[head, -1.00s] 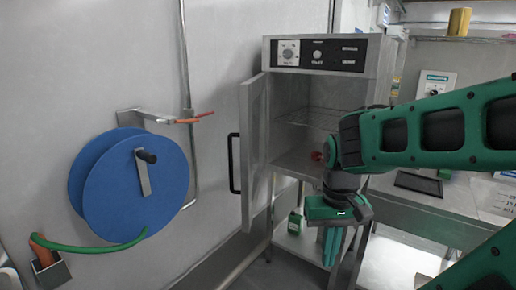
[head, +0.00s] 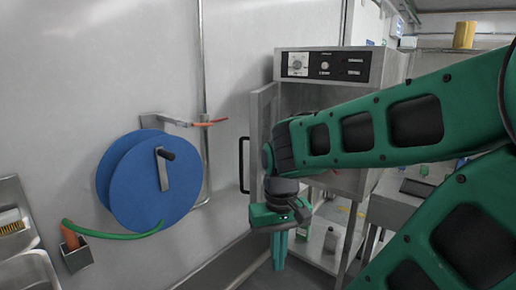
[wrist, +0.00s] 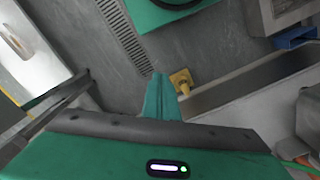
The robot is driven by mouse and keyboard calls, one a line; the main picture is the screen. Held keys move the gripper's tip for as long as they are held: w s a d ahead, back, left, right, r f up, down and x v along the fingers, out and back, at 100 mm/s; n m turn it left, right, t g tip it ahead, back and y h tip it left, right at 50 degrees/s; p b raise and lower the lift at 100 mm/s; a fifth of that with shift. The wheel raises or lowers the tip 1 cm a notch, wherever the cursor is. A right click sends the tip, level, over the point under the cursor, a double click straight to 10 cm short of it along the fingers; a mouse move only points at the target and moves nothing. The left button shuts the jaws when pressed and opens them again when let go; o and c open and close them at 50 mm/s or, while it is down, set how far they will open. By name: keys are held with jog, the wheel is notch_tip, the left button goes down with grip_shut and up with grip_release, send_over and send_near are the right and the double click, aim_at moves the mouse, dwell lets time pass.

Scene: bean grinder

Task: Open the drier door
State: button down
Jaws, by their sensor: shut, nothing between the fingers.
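The drier (head: 323,65) is a steel cabinet with a black control panel, seen in the head view behind my arm. Its door (head: 262,125) stands swung open to the left, with a black bar handle (head: 243,165) on its outer face. My arm hides most of the drier's inside. My gripper (head: 279,262) is shut and empty, pointing down in front of the door's lower part, apart from the handle in the picture. In the wrist view its closed green fingers (wrist: 160,97) point over the grey floor.
A blue hose reel (head: 135,185) with a green hose is on the wall to the left. Steel sinks (head: 35,270) are at the lower left. A shelf with bottles (head: 331,238) is under the drier. A yellow object (wrist: 181,80) shows near the fingertips in the wrist view.

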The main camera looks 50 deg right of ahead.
jog(key=shift+s+r, duration=0.1)
jog(key=w+d+r+m+t, duration=0.2)
jog(key=w+d+r+t, duration=0.2)
jog(key=w+d+r, duration=0.8)
jog(key=w+d+r+m+t+h, duration=0.15)
jog(key=w+d+r+t, duration=0.25)
jog(key=d+r, duration=0.85)
send_near(259, 154)
jog(key=d+f, duration=0.3)
jog(key=shift+w+a+f, duration=0.15)
jog(key=shift+w+a, duration=0.15)
jog(key=shift+w, duration=0.25)
jog(key=shift+w+a+f, duration=0.1)
jog(key=shift+w+a, duration=0.15)
jog(key=shift+w, duration=0.35)
jog(key=shift+w+a+f, duration=0.15)
jog(key=shift+w+a, duration=0.15)
jog(key=shift+w, duration=0.25)
jog(key=shift+y, duration=0.25)
